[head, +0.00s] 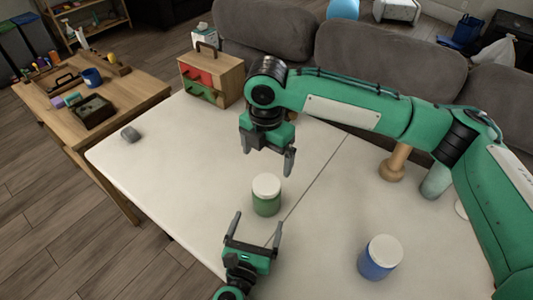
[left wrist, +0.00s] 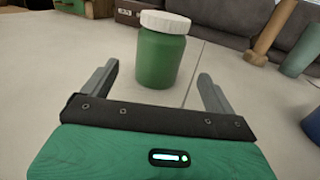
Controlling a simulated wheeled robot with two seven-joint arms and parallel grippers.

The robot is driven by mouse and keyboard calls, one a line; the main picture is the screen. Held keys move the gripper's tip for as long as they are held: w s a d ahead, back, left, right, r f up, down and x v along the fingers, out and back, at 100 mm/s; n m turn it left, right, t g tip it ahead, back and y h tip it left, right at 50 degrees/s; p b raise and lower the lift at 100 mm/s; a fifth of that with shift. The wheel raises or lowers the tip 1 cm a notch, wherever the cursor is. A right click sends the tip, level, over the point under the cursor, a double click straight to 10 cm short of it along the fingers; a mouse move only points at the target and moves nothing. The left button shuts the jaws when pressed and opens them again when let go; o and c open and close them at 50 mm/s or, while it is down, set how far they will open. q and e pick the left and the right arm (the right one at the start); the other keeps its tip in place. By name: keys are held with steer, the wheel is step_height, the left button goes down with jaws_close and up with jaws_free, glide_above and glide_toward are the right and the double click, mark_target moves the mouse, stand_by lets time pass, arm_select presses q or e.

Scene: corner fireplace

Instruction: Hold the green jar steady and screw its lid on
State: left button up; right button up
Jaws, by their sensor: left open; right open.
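The green jar (head: 266,205) stands upright on the white table, with its white lid (head: 266,185) on top; whether the lid is screwed down I cannot tell. In the left wrist view the jar (left wrist: 160,60) and the lid (left wrist: 166,22) show just beyond the fingertips. My left gripper (head: 253,228) is open and empty, low over the table in front of the jar, with its fingers pointing at it. My right gripper (head: 267,163) is open and empty, pointing down above and behind the jar.
A blue jar with a white lid (head: 380,257) stands to the right. A wooden pillar-like object (head: 394,163) and a grey-green cylinder (head: 436,181) stand at the back right. A drawer box (head: 212,75) stands at the back left. A grey mouse-like object (head: 130,134) lies near the left edge.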

arm_select(q)
steer(key=shift+v, duration=1.2)
